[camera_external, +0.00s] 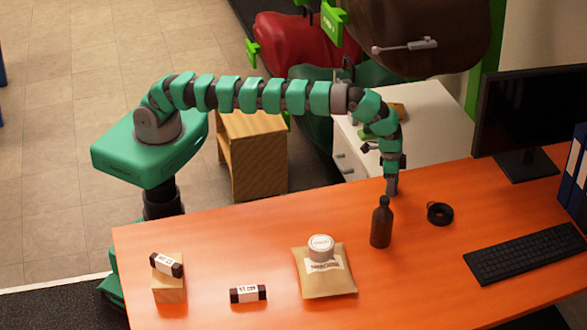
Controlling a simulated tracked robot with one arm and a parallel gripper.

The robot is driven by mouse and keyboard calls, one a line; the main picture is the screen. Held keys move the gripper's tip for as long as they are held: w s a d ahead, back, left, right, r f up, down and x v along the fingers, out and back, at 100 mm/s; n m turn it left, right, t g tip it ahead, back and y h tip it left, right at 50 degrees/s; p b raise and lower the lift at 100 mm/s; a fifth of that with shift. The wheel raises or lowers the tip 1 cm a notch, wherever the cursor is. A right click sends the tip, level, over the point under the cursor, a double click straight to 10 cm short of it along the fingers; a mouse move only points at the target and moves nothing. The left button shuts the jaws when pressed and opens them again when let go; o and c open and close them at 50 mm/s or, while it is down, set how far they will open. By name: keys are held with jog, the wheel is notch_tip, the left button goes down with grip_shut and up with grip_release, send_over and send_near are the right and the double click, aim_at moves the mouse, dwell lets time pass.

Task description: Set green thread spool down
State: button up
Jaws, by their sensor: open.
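My gripper (391,187) points straight down over the back edge of the orange desk (430,265), just behind the dark brown bottle (381,225). It is open, and I see nothing held between its fingers, which are small in this view. I cannot make out a green thread spool for certain. A small green shape (366,133) shows on the white drawer cabinet (425,105) behind my arm, partly hidden and too unclear to name.
A black ring-shaped item (440,214) lies right of the bottle. A brown packet (328,283) with a round tin (321,247) on it is left of the bottle. A labelled dark roll (248,294), wooden block (170,290), keyboard (523,254) and monitor (528,110) are also there.

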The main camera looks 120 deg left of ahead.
jog(key=s+d+r+m+t, duration=0.1)
jog(key=s+d+r+t, duration=0.15)
jog(key=r, duration=1.25)
jog(key=s+d+r+t, duration=0.2)
jog(key=d+r, duration=0.2)
jog(key=r, duration=1.1)
jog(key=s+d+r+m+t, duration=0.1)
jog(key=s+d+r+t, duration=0.15)
jog(key=r, duration=1.25)
jog(key=s+d+r+t, duration=0.3)
jog(key=s+r, duration=0.8)
jog(key=s, duration=0.2)
jog(key=s+d+r+m+t, duration=0.1)
jog(key=s+d+r+t, duration=0.3)
jog(key=s+r, duration=0.8)
jog(key=shift+s+d+m+p, duration=0.15)
jog(key=shift+s+m+p, duration=0.15)
jog(key=shift+s, duration=0.05)
